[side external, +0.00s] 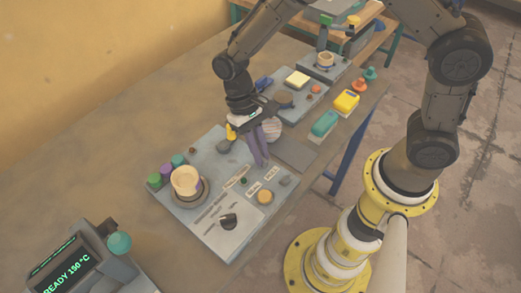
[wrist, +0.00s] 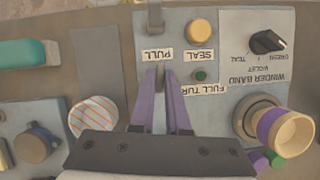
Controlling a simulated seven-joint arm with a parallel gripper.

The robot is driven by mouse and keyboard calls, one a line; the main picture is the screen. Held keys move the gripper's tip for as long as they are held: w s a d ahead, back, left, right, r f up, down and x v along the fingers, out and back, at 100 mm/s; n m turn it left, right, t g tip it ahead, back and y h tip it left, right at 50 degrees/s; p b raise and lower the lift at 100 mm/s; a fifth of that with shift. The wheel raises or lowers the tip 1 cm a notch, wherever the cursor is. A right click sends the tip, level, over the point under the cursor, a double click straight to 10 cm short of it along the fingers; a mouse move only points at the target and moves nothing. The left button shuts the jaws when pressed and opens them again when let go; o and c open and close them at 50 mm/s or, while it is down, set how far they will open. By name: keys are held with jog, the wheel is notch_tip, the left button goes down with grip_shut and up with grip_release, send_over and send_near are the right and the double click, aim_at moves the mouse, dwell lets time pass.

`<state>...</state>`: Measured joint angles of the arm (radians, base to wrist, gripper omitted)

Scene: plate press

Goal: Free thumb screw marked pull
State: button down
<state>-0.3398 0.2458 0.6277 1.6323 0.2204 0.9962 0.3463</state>
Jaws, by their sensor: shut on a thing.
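My gripper (wrist: 161,75) points down at the panel (side external: 215,170), its two purple fingers close together just by the PULL label (wrist: 160,55). The fingers are shut on a narrow grey piece, taken to be the thumb screw (wrist: 160,90), mostly hidden between them in the wrist view. Its head and whether it is turned cannot be made out. In the side external view my gripper (side external: 261,163) stands over the panel's far right edge, and the fingers hide the held piece. The PULL label reads upside down in the wrist view.
A yellow button (wrist: 200,32) with a SEAL label (wrist: 199,55) and a small green button (wrist: 200,76) sit close to the fingers. A dark selector knob (wrist: 267,41) and a cream cup (wrist: 288,132) stand to the right. A striped disc (wrist: 93,117) lies left.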

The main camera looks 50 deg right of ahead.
jog(key=shift+n+h, duration=0.3)
jog(key=shift+n, duration=0.5)
jog(key=c, duration=0.9)
grip_release()
jog(key=shift+r, duration=0.1)
jog(key=v, duration=1.3)
jog(key=shift+w+r, duration=0.2)
jog(key=shift+r, duration=0.1)
